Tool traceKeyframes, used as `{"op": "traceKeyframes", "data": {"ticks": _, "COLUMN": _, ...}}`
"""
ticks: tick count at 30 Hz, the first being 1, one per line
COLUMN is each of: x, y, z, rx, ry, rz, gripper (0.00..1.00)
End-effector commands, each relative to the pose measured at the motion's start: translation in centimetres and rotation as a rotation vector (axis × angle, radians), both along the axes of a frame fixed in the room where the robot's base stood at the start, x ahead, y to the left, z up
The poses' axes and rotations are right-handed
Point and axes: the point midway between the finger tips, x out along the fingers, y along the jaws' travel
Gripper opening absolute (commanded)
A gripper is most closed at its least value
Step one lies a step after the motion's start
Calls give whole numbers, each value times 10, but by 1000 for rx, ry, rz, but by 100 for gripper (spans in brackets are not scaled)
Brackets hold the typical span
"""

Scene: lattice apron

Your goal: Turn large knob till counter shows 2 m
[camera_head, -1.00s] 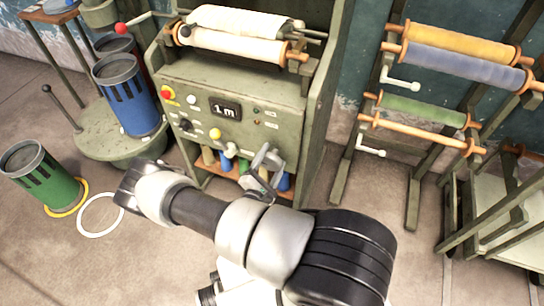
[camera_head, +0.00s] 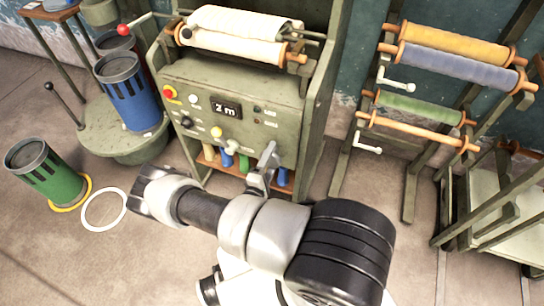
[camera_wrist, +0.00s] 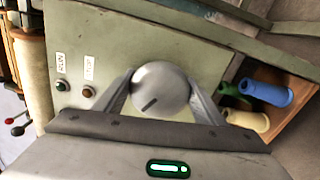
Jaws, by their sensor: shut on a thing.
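The large knob (camera_wrist: 162,88) is a round grey metal knob with a dark slot-like mark, seen in the wrist view on the green machine panel (camera_wrist: 205,60). My gripper (camera_wrist: 160,98) is shut on it, one finger on each side. In the head view my gripper (camera_head: 266,165) reaches the lower right of the panel and hides most of the knob. The counter (camera_head: 226,109) on the panel reads "2 m".
Pale cloth rolls (camera_head: 235,40) lie atop the machine. Coloured spools (camera_wrist: 263,92) fill a shelf below. A blue can (camera_head: 126,92) and green can (camera_head: 45,170) stand left; a roll rack (camera_head: 412,170) stands right.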

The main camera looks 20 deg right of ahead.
Motion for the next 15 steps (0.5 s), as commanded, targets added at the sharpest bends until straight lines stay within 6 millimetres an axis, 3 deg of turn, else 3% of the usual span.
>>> {"op": "traceKeyframes", "data": {"ticks": 11, "x": 0, "y": 1, "z": -1, "rx": 4, "ry": -1, "rz": 2, "gripper": 41}}
{"op": "traceKeyframes", "data": {"ticks": 12, "x": 0, "y": 1, "z": -1, "rx": 4, "ry": -1, "rz": 2, "gripper": 69}}
{"op": "traceKeyframes", "data": {"ticks": 15, "x": 0, "y": 1, "z": -1, "rx": 4, "ry": -1, "rz": 2, "gripper": 82}}
